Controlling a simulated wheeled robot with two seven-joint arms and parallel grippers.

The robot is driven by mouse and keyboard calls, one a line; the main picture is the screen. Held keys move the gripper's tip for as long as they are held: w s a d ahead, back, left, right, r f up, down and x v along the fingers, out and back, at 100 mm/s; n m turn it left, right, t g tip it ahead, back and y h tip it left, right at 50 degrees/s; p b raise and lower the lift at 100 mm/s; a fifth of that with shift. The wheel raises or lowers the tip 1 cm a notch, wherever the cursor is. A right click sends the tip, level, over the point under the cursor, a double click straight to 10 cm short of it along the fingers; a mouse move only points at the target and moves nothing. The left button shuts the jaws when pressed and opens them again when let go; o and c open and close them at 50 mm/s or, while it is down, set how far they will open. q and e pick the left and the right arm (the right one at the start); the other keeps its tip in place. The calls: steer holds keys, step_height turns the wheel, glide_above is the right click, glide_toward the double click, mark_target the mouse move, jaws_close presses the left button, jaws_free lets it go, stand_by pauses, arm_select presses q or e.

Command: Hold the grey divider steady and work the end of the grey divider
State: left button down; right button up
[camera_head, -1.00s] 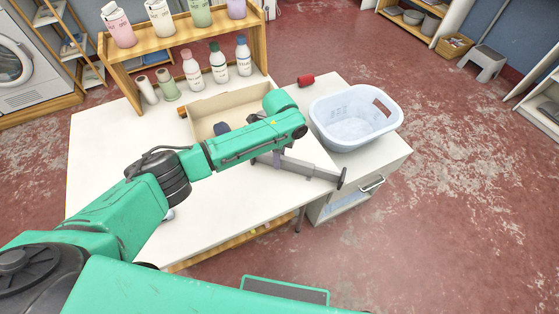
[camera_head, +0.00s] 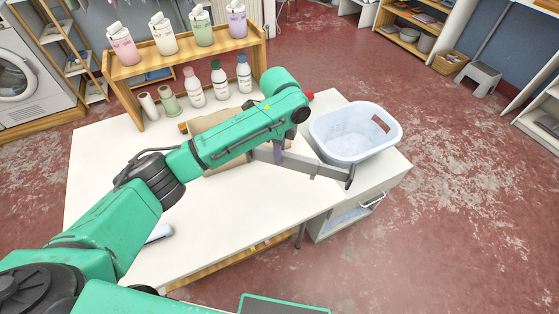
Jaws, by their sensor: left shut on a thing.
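The grey divider (camera_head: 318,166) is a long, narrow bar with a dark pad at its right end. It slants over the right part of the white table, in front of the blue-white basket. Its left end is hidden behind my green left arm. My left gripper (camera_head: 279,153) is shut on the divider near the left of its visible length, largely covered by the arm. I cannot tell whether the bar touches the table. My right gripper is not in view.
A beige open box (camera_head: 205,122) sits behind my left arm, mostly covered. The laundry basket (camera_head: 352,135) stands at the table's right. Several bottles (camera_head: 219,84) stand under a wooden shelf (camera_head: 185,62) at the back. The front of the white table (camera_head: 225,215) is largely clear.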

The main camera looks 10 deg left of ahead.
arm_select(q)
step_height(320, 180, down, 7)
steer(key=shift+f, duration=0.1)
stand_by(0.3)
steer(key=shift+f, duration=1.25)
steer(key=shift+f, duration=0.2)
steer(key=c, duration=0.9)
jaws_free()
